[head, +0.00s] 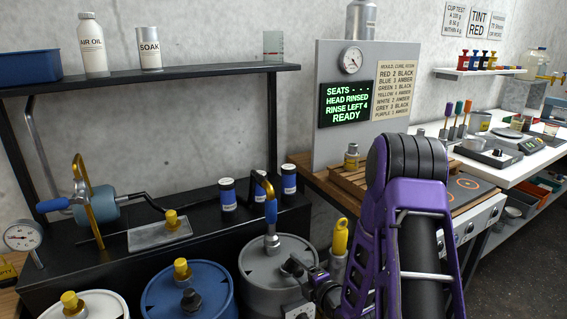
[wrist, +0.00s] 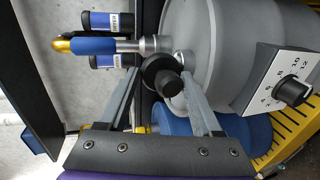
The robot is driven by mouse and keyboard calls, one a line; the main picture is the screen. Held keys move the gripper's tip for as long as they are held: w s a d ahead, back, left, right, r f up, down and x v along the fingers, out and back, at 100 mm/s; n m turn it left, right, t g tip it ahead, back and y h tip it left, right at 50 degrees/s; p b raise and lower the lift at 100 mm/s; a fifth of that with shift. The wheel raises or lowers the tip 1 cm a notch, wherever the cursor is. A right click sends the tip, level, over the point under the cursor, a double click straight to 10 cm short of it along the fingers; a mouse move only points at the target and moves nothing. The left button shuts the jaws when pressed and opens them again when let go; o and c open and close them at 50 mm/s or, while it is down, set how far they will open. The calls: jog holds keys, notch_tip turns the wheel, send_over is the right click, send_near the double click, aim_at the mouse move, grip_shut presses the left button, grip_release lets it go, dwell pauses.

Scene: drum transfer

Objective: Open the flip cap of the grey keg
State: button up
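The grey keg (head: 262,272) stands at the bottom centre in the head view and fills the upper right of the wrist view (wrist: 235,40). A metal tap with a blue handle (head: 270,211) rises from its lid; it also shows in the wrist view (wrist: 95,46). A black round cap (wrist: 168,84) sits on the lid beside the tap's foot. My gripper (wrist: 160,66) is open, its two fingers on either side of the black cap. I cannot tell whether they touch it. In the head view my gripper (head: 308,272) is at the keg's right top edge, partly hidden by my arm.
A blue keg (head: 215,286) and a white-topped keg (head: 105,303) stand to the left. A dial box (wrist: 282,88) is on the grey keg's side. A black bench (head: 120,262) with dark blue-labelled cans (head: 228,195) lies behind. A yellow-handled item (head: 340,236) stands close right.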

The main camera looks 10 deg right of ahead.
jog(key=shift+w+a+r+g+h, duration=0.1)
jog(key=shift+w+r+g+h, duration=0.15)
jog(key=shift+g, duration=0.45)
jog(key=shift+w+a+r+g+h, duration=0.1)
jog(key=shift+w+g+h, duration=0.15)
jog(key=shift+g, duration=0.45)
jog(key=shift+w+r+g+h, duration=0.2)
jog(key=shift+w+g, duration=0.15)
jog(key=shift+g, duration=0.35)
jog(key=shift+w+a+r+g+h+p, duration=0.15)
jog(key=shift+w+g+h+p, duration=0.15)
jog(key=shift+g, duration=0.45)
jog(key=shift+w+a+g+h+p, duration=0.1)
jog(key=shift+w+g+h+p, duration=0.2)
jog(key=shift+g, duration=0.45)
jog(key=w+r+m+g+h+p, duration=0.1)
jog(key=w+r+p, duration=0.2)
jog(key=r, duration=1)
jog(key=w+a+r+m+g+h+p, duration=0.1)
jog(key=w+r+g+h+p, duration=0.1)
jog(key=r, duration=1)
jog(key=shift+w+r+p, duration=0.4)
jog(key=shift+w+p, duration=0.2)
jog(key=shift+w, duration=0.55)
jog(key=shift+a, duration=0.1)
